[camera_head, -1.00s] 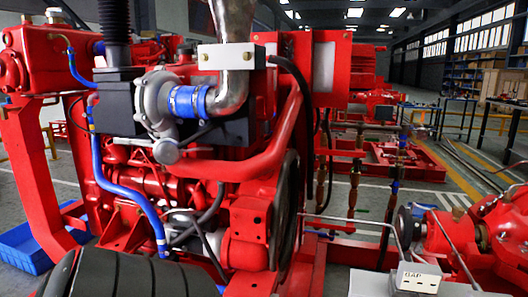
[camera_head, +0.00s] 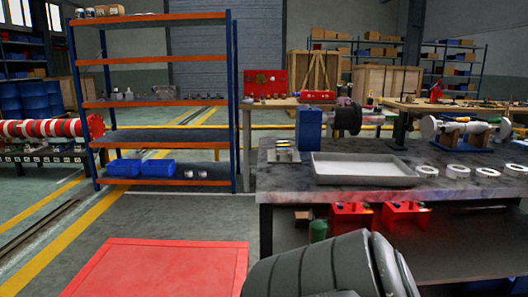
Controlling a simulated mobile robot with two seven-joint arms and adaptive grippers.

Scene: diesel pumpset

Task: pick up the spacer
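No part is clearly identifiable as the spacer. Several pale rings (camera_head: 458,171) lie in a row on the grey workbench top (camera_head: 285,186), at its right side. I cannot tell whether one of these is the spacer. Neither of my grippers shows. A dark, ribbed link of my arm fills the bottom centre, in front of the bench, and hides part of it.
A shallow grey tray (camera_head: 365,181) lies on the bench beside a blue block (camera_head: 309,129). An orange-and-blue shelf rack (camera_head: 155,140) with blue bins (camera_head: 124,168) stands left. A red panel (camera_head: 160,270) covers the floor in front. Open floor lies between rack and bench.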

